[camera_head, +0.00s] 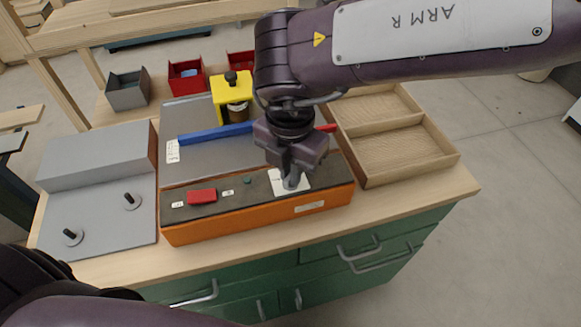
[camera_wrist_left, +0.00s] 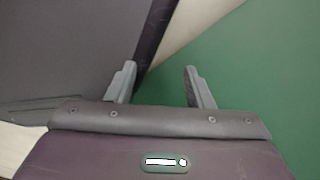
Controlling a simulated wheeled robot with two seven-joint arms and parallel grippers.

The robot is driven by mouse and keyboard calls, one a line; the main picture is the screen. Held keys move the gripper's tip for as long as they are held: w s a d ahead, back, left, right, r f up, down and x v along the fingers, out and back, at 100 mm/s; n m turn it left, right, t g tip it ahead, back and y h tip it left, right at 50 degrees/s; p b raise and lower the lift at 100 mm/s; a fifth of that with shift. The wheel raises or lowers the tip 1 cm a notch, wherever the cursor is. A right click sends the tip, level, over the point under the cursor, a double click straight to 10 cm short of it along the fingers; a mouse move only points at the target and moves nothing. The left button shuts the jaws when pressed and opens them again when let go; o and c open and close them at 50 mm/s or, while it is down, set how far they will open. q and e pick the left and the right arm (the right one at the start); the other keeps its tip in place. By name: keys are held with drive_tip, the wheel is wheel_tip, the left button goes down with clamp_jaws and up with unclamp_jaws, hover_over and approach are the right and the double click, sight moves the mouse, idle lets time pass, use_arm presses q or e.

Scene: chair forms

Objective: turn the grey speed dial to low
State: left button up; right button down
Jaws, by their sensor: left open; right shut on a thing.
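The grey speed dial (camera_head: 291,183) sits on a white plate on the dark top of the orange control box. My right gripper (camera_head: 291,176) comes down on it from above and is shut on it. The gripper hides most of the dial, so its setting cannot be read. In the left wrist view my left gripper (camera_wrist_left: 158,88) is open and empty, with green and dark surfaces beyond its fingers.
The orange box (camera_head: 255,217) also carries a red switch (camera_head: 202,196) and a small green button (camera_head: 247,180). A wooden tray (camera_head: 452,158) stands right, a grey fixture with two pegs (camera_head: 100,217) left.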

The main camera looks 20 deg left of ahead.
drive_tip(key=n+p, duration=0.1)
drive_tip(key=n, duration=0.3)
drive_tip(key=shift+r+p, duration=0.15)
drive_tip(key=shift+p, duration=0.15)
drive_tip(key=shift+n, duration=1)
drive_tip(key=n+p, duration=0.1)
drive_tip(key=n, duration=0.1)
drive_tip(key=shift+n, duration=1.2)
drive_tip(key=n+p, duration=0.1)
drive_tip(key=n, duration=0.3)
drive_tip(key=shift+n, duration=0.3)
use_arm(q)
drive_tip(key=shift+s+a+r+p, duration=0.15)
drive_tip(key=shift+s+r+p, duration=0.05)
drive_tip(key=shift+s+r, duration=0.6)
drive_tip(key=shift+s+a+r+p, duration=0.1)
drive_tip(key=shift+s+r+p, duration=0.1)
drive_tip(key=shift+s+r, duration=0.55)
use_arm(e)
drive_tip(key=shift+n, duration=2.3)
use_arm(q)
drive_tip(key=shift+w+r, duration=0.2)
